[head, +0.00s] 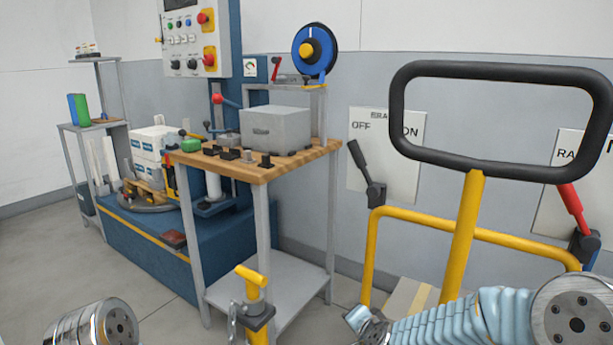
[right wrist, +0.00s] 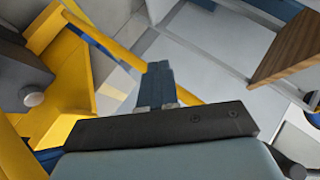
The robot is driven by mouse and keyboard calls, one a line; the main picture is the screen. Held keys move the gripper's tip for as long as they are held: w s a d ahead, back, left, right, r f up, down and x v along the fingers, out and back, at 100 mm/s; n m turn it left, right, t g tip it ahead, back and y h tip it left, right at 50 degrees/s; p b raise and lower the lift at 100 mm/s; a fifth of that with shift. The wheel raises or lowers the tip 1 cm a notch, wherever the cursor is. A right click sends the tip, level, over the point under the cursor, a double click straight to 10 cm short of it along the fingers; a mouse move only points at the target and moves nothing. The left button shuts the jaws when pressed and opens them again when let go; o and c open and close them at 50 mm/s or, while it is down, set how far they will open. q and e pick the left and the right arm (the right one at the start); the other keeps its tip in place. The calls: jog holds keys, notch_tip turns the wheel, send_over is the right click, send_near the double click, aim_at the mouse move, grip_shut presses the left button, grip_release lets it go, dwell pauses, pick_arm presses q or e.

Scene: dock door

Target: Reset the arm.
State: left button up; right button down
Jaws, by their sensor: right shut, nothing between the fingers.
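My right arm enters the head view at the lower right in a pale blue ribbed sleeve. Its gripper is not clearly visible there. In the right wrist view my right gripper (right wrist: 158,78) is shut with nothing between its dark blue fingers, over open grey floor. It touches nothing that I can see. Only a metal joint of my left arm shows at the lower left of the head view; my left gripper is out of view.
A yellow post with a black loop handle (head: 398,120) stands close in front at the right. A wooden-topped table (head: 275,172) holds a grey box (head: 275,130). A black lever (head: 367,172) and a red lever (head: 572,208) rise beside the post. A yellow bracket (right wrist: 60,115) lies left of my right fingers.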

jog(key=s+f+n+g+y, duration=0.1)
jog(key=s+f+n+g, duration=0.15)
jog(key=s+f, duration=0.6)
jog(key=s+f+n+g, duration=0.25)
jog(key=s+f, duration=0.25)
jog(key=f, duration=0.6)
jog(key=s+f+n+g, duration=0.1)
jog(key=s+f+g, duration=0.2)
jog(key=s, duration=0.4)
jog(key=s+f+n+g+y, duration=0.1)
jog(key=s+f+g, duration=0.1)
jog(key=s+f, duration=0.3)
jog(key=s, duration=0.3)
jog(key=shift+a+f+n+g, duration=0.25)
jog(key=shift+a+n+g, duration=0.15)
